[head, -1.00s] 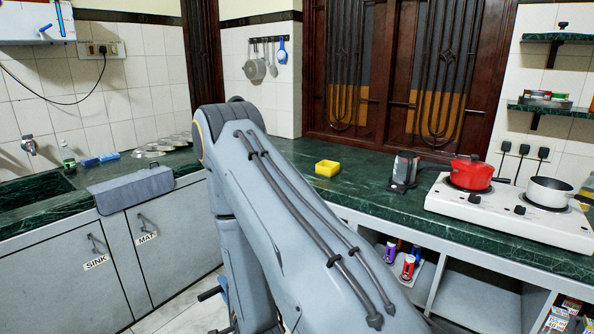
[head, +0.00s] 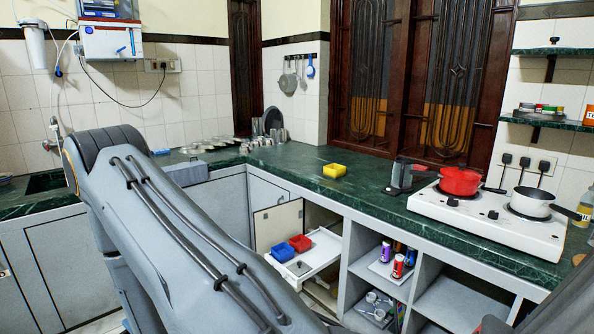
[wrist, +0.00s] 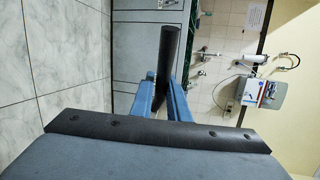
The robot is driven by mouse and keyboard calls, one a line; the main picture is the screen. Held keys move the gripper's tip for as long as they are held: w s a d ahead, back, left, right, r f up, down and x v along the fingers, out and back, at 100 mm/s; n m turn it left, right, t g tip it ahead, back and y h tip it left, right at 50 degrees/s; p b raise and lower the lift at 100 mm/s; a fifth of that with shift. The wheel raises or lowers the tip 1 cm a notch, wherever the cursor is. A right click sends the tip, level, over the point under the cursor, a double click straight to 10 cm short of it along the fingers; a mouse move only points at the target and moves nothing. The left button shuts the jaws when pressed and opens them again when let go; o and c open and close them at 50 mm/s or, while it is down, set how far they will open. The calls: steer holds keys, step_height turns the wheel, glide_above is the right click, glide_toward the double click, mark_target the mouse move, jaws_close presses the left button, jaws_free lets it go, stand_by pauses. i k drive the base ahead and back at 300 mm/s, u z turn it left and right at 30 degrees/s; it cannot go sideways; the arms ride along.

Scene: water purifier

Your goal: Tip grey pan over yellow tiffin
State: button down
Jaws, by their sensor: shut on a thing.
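The yellow tiffin (head: 334,171) is a small open box on the green counter, left of the stove, in the head view. My gripper (wrist: 168,95) shows in the wrist view, its blue fingers shut on a long dark grey thing. This looks like the grey pan (wrist: 170,50) seen edge-on, but its full shape is hidden. The gripper itself cannot be made out in the head view. The tiffin is not in the wrist view.
A white stove (head: 487,222) holds a red pot (head: 460,181) and a pale pan (head: 533,201) with a dark handle. A dark appliance (head: 402,178) stands right of the tiffin. Below the counter, an open drawer (head: 315,256) sticks out. The counter around the tiffin is clear.

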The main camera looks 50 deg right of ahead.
mark_target(333, 171)
steer(key=u, duration=0.1)
steer(key=i, duration=2.1)
steer(key=z, duration=0.9)
steer(key=i, duration=0.6)
steer(key=z, duration=1.45)
steer(key=i, duration=0.65)
steer(key=z, duration=0.55)
